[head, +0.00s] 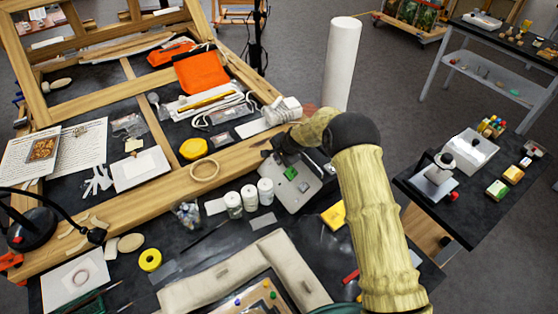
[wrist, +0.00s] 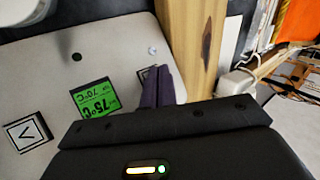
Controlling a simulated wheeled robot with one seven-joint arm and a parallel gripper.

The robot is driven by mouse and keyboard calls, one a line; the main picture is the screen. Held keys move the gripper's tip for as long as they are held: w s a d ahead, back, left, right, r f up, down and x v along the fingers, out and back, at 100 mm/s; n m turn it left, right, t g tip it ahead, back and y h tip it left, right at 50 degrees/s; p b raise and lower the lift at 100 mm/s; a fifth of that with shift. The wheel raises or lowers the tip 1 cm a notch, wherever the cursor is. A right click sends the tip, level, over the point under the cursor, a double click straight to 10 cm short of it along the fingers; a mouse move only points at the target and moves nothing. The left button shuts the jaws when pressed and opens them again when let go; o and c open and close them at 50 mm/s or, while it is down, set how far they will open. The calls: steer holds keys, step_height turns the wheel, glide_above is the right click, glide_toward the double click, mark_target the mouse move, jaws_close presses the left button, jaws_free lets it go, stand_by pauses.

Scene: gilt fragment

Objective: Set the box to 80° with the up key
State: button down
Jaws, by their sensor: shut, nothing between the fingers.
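The box (head: 298,192) is a pale flat-topped unit with a green display (head: 291,173), under my arm in the head view. In the wrist view its top (wrist: 100,60) fills the left side. The display (wrist: 93,101) appears upside down there, with 75°C in large figures and 70°C in smaller ones. One arrow key (wrist: 30,132) is in plain view at the lower left. Another key (wrist: 144,73) is partly hidden behind the fingers. My gripper (wrist: 160,80) is shut and empty, its tips at or just over this key; contact cannot be told.
A wooden beam (wrist: 190,45) runs close beside the box. White jars (head: 249,197) stand left of it in the head view, and a tall white roll (head: 340,65) stands behind. A yellow block (head: 334,215) lies to the right.

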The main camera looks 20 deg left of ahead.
steer(key=shift+w+d+f+b, duration=0.15)
steer(key=shift+d+f+b, duration=0.05)
steer(key=shift+f+b, duration=0.2)
stand_by(0.9)
steer(key=shift+s+a+r+p, duration=0.15)
steer(key=shift+r+p, duration=0.1)
steer(key=shift+r, duration=0.15)
steer(key=shift+s+a+r+p, duration=0.15)
steer(key=shift+r+p, duration=0.1)
steer(key=shift+r, duration=0.15)
steer(key=shift+s+a+r+p, duration=0.25)
steer(key=shift+r+p, duration=0.2)
steer(key=shift+r, duration=0.15)
steer(key=r, duration=0.1)
steer(key=s+a+r+p, duration=0.1)
steer(key=r+p, duration=0.1)
steer(key=shift+s+a, duration=0.15)
steer(key=shift+s, duration=0.15)
